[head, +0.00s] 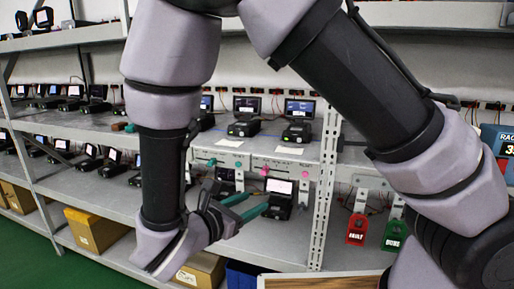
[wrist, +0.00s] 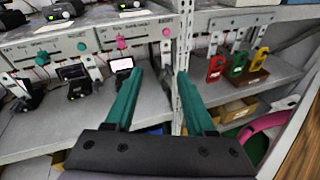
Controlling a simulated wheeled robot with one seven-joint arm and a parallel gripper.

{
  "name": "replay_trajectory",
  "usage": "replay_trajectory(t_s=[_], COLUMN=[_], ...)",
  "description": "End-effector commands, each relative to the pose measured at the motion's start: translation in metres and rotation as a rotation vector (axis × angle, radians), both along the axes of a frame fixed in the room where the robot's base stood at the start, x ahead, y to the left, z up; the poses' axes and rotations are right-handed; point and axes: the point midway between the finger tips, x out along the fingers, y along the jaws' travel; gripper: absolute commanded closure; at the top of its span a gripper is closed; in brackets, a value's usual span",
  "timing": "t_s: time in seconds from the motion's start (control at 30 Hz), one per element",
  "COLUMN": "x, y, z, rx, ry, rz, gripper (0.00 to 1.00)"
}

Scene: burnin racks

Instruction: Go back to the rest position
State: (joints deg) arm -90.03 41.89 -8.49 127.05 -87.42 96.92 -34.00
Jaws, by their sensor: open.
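My gripper (head: 258,201) has two green fingers and is in front of the middle shelf in the head view. Its fingers are apart with nothing between them. It also shows in the wrist view (wrist: 160,73), pointing at the rack near an upright post. A small black device with a lit screen (head: 280,199) stands on the shelf close to the fingertips in the head view. In the wrist view this device (wrist: 122,78) is just left of the left finger. I cannot tell whether a finger touches it. My arm hides part of the rack.
Metal racks (head: 322,190) hold rows of devices with screens. A red tag holder (head: 356,228) and a green one (head: 394,235) stand at right. A yellow one (wrist: 262,60) shows in the wrist view. Cardboard boxes (head: 95,230) are on the bottom shelf. The green floor (head: 25,245) is clear at left.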

Motion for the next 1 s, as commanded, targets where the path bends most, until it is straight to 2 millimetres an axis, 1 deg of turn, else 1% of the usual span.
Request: replay_trajectory(t_s=[0.03, 0.17, 0.27, 0.4, 0.5, 0.6, 0.77, 0.9, 1.0], x=[0.006, 0.019, 0.028, 0.036, 0.035, 0.033, 0.028, 0.025, 0.023], y=[-0.01, -0.037, -0.066, -0.112, -0.141, -0.164, -0.194, -0.216, -0.229], z=[0.006, 0.02, 0.034, 0.057, 0.073, 0.089, 0.119, 0.15, 0.174], rx=[0.04, 0.158, 0.287, 0.538, 0.734, 0.938, 1.28, 1.593, 1.826], ry=[0.011, 0.043, 0.066, 0.081, 0.07, 0.038, -0.056, -0.184, -0.301], rz=[-0.052, -0.205, -0.363, -0.645, -0.843, -1.031, -1.303, -1.501, -1.611], gripper=[0.45, 0.45, 0.45, 0.45, 0.45, 0.45, 0.45, 0.45, 0.45])
